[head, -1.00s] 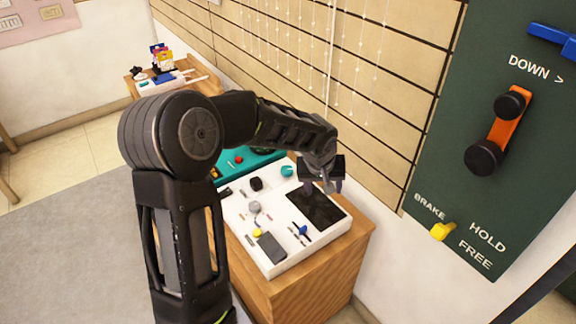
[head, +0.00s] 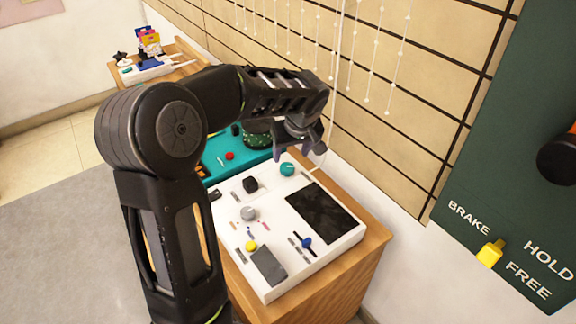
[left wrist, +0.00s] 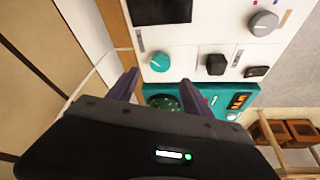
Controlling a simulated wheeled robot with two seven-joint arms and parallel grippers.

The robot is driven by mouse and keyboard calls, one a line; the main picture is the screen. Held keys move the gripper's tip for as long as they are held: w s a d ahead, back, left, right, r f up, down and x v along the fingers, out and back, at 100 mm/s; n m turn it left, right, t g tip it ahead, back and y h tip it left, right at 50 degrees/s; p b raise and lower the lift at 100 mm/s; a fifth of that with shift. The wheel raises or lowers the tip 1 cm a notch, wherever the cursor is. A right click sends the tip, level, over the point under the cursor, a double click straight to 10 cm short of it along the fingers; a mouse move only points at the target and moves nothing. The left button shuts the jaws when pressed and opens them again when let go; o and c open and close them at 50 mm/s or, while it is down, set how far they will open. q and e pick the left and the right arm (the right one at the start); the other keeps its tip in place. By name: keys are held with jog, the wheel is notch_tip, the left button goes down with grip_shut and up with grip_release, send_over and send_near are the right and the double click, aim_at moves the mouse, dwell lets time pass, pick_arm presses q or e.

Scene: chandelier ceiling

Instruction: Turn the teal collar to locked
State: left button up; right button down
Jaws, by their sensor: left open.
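The teal collar (head: 287,169) is a small round knob at the back edge of a white control panel (head: 228,213). In the left wrist view the teal collar (left wrist: 160,62) shows a small pale mark on its face. My left gripper (head: 300,152) is just above and behind the collar, with its fingers apart and empty. In the left wrist view my left gripper (left wrist: 160,77) has its fingertips either side of the collar's line, and I see no contact. No locked marking is readable. My right gripper is not in view.
The white panel also carries a black knob (head: 250,185), a grey knob (head: 248,213), a yellow button (head: 251,246), a blue slider (head: 307,242) and a dark screen (head: 322,212). A teal panel (head: 240,162) adjoins behind. Hanging bead strings (head: 370,80) and the slatted wall stand close by.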

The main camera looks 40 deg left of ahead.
aim_at(287, 167)
pick_arm(q)
jog(key=shift+s+r, duration=0.1)
jog(key=shift+r, duration=0.05)
jog(key=shift+x, duration=3.95)
grip_shut()
